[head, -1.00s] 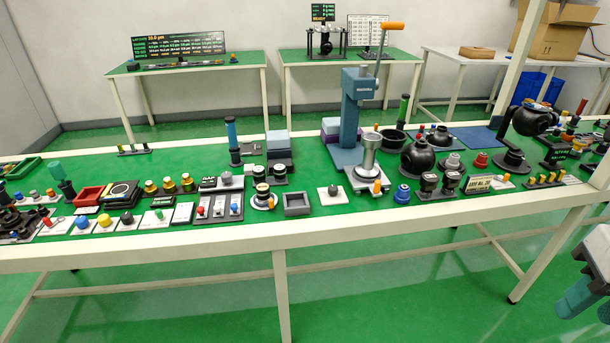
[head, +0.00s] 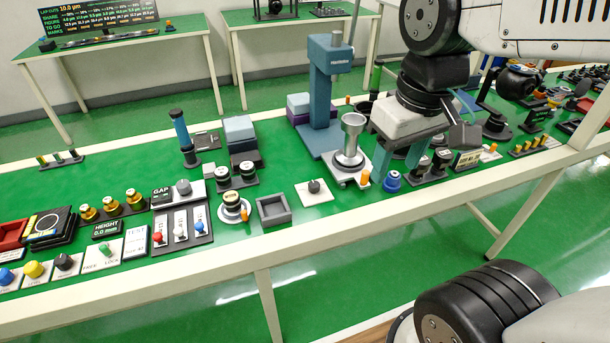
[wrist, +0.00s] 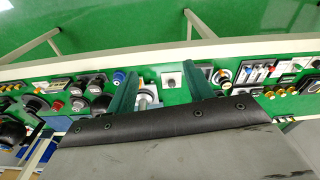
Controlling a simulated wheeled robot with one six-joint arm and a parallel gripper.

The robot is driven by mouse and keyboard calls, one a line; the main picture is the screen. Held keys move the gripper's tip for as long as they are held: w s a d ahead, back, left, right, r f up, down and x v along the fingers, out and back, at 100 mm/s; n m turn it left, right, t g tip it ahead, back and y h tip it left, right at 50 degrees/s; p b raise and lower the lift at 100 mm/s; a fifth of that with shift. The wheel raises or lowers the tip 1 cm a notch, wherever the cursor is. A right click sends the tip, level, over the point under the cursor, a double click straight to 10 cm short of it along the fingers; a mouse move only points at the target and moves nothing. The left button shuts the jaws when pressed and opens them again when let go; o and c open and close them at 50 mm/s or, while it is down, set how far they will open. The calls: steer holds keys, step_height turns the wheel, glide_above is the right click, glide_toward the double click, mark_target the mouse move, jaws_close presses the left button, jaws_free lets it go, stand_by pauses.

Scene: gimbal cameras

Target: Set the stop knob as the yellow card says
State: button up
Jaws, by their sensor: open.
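A small dark knob (head: 314,187) stands on a white square plate in the middle of the bench; its label is not readable, so I cannot tell if it is the stop knob. It also shows in the wrist view (wrist: 172,80), between the fingers. A pale yellow card (head: 466,161) stands farther right on the bench; its text is too small to read. My gripper (head: 397,170) is open, with teal fingers pointing down over the bench, right of the knob. Its fingers also show in the wrist view (wrist: 159,72), with nothing held.
A blue press (head: 327,95) with a silver post (head: 350,140) stands behind and right of the knob. A grey tray (head: 273,210) is left of it. A blue knob (head: 391,181) sits below my gripper. Switches and coloured knobs crowd the left.

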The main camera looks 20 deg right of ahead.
steer(key=w+f+n, duration=0.4)
steer(key=w, duration=0.7)
steer(key=n+g, duration=0.1)
steer(key=n, duration=0.5)
glide_above(314, 184)
step_height(314, 184, down, 15)
step_height(314, 184, down, 7)
steer(key=shift+r, duration=0.1)
steer(key=shift+f, duration=0.55)
steer(key=shift+c, duration=0.3)
steer(key=c, duration=0.9)
